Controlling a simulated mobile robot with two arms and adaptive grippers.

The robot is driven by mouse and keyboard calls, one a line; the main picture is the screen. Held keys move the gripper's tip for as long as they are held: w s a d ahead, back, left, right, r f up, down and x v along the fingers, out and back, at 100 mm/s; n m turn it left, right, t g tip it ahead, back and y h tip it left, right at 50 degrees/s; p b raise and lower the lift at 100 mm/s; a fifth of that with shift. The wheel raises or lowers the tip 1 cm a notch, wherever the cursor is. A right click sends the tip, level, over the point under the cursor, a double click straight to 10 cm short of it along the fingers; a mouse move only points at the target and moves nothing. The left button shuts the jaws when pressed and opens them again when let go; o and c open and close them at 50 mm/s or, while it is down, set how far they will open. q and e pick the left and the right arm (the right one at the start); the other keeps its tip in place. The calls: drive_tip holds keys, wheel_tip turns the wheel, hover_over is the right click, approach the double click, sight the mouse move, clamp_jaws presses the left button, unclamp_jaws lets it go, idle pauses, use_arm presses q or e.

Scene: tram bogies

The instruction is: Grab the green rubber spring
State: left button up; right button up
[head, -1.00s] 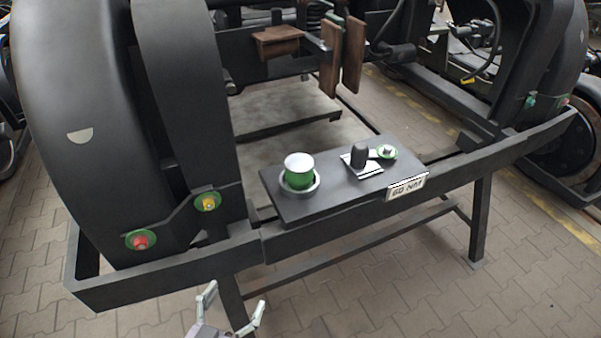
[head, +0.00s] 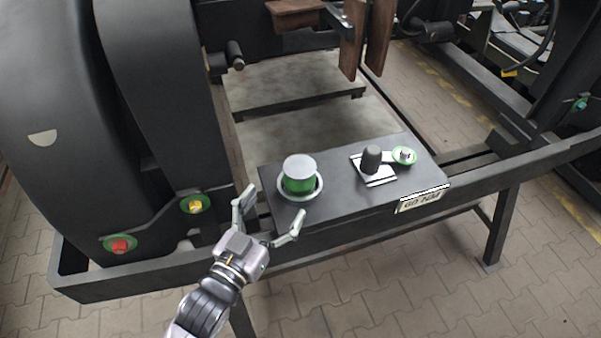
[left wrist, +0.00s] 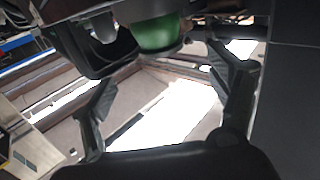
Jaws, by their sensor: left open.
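The green rubber spring (head: 298,184) is a short green cylinder with a grey metal top. It stands upright in a round grey seat (head: 314,193) on the dark plate. My left gripper (head: 272,216) is open and empty, to the lower left of the spring, with its fingers pointing towards it. The fingers look apart from the spring. In the left wrist view the green spring (left wrist: 157,35) shows at the top, beyond and between the two spread fingers (left wrist: 165,90). My right gripper is not in view.
The dark plate (head: 345,205) also carries a black knob (head: 371,159) and a green-ringed fitting (head: 404,155). A large dark wheel cover (head: 60,130) stands at the left, with a red button (head: 120,246) and a yellow button (head: 195,207). The frame beam (head: 150,272) runs along the front.

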sight(292, 180)
use_arm(q)
drive_tip(key=x, duration=0.4)
drive_tip(key=shift+r, duration=0.1)
drive_tip(key=shift+p+x, duration=0.3)
drive_tip(key=shift+x, duration=0.65)
drive_tip(key=shift+w, duration=0.15)
drive_tip(key=shift+w+d, duration=0.2)
drive_tip(key=shift+w, duration=0.15)
drive_tip(key=p+x, duration=0.1)
drive_tip(key=x, duration=0.2)
drive_tip(key=shift+w+d, duration=0.15)
drive_tip(key=shift+w, duration=0.15)
drive_tip(key=shift+w+d, duration=0.2)
drive_tip(key=shift+w, duration=0.15)
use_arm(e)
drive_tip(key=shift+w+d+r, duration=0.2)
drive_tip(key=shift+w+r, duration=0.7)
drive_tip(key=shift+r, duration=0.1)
use_arm(q)
drive_tip(key=shift+c, duration=0.5)
